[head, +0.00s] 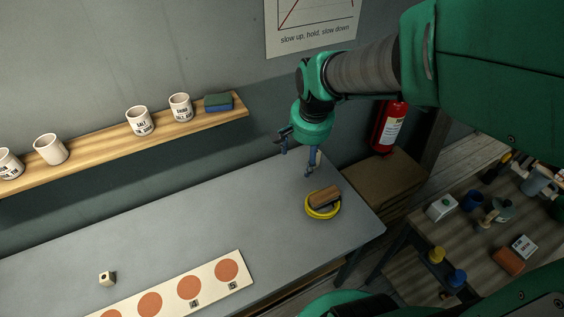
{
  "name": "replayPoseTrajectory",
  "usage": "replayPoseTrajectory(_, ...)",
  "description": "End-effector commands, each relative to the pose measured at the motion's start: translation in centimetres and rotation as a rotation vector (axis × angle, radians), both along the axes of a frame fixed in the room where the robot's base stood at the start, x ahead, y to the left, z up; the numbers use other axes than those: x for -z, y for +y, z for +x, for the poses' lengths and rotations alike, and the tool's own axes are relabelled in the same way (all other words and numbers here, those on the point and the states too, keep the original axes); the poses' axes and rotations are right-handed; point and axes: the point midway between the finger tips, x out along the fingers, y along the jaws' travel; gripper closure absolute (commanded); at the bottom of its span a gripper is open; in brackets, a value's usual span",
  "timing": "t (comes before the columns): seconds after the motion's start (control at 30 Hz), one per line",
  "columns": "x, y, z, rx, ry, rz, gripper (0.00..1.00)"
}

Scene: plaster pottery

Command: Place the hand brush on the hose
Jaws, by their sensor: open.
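The hand brush (325,196), with a brown wooden body, lies on top of the coiled yellow hose (313,213) near the right end of the grey table. The hose shows as a ring around and under the brush. My gripper (298,172) is open and empty, above the table and up and to the left of the brush, apart from it. The underside of the brush is hidden.
A wall shelf (100,150) holds several white cups and a blue-green sponge (218,102). A numbered strip with orange circles (170,294) and a small pale block (107,278) lie on the table (210,220). A fire extinguisher (388,127) hangs behind; a cluttered wooden bench stands right.

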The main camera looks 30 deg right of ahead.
Motion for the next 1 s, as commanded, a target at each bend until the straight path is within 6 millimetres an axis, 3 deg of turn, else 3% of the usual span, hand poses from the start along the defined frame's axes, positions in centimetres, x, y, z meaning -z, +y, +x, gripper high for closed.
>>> replayPoseTrajectory(0.2, -4.7, 4.1, -3.3, -0.221, -0.065, -0.058, 0.29)
replayPoseTrajectory(0.5, -9.2, 8.8, -8.8, -0.517, -0.150, -0.145, 0.29)
replayPoseTrajectory(0.73, -10.9, 11.0, -12.5, -0.693, -0.200, -0.203, 0.29)
replayPoseTrajectory(1.0, -11.4, 11.7, -14.0, -0.763, -0.218, -0.227, 0.29)
